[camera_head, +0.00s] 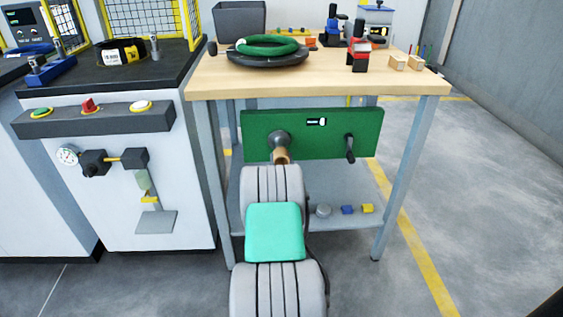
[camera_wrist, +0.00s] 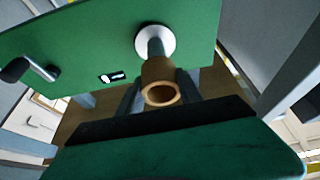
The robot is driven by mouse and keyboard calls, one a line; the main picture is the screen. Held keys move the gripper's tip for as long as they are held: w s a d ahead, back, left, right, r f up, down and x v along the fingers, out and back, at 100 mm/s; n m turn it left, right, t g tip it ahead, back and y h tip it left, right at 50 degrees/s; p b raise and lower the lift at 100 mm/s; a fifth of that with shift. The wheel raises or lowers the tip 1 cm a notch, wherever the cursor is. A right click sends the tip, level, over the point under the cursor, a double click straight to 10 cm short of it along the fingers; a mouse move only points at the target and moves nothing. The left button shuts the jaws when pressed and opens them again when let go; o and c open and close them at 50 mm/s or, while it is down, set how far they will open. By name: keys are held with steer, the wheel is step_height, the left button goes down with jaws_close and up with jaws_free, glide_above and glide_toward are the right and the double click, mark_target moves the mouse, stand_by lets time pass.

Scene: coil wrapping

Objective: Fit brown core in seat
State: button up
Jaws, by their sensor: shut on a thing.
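The brown core (camera_head: 282,156) is a short hollow tube in front of the green panel (camera_head: 330,134). In the wrist view, the core (camera_wrist: 158,72) has its open end toward the camera, and its far end lines up with the seat (camera_wrist: 155,40), a grey shaft on a pale round flange. I cannot tell whether the shaft enters the core or only meets it. In the head view the seat (camera_head: 279,139) looks dark and round. My gripper (camera_wrist: 160,90) is shut on the core, a dark finger on each side; my arm mostly hides it in the head view.
A crank handle (camera_head: 350,147) sticks out at the panel's right. The wooden tabletop (camera_head: 215,80) above holds a black ring with a green coil (camera_head: 266,46). Table legs (camera_head: 408,160) stand on both sides. Small parts (camera_head: 347,209) lie on the lower shelf.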

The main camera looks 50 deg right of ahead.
mark_target(281, 163)
steer(key=shift+w+d+p, duration=2.4)
steer(key=shift+d+p, duration=0.3)
steer(key=shift+p, duration=0.6)
steer(key=o, duration=1.5)
steer(key=shift+c, duration=0.2)
steer(key=v, duration=0.7)
steer(key=shift+s+a+f+b, duration=0.2)
steer(key=shift+s+a+b, duration=0.05)
steer(key=shift+b, duration=0.15)
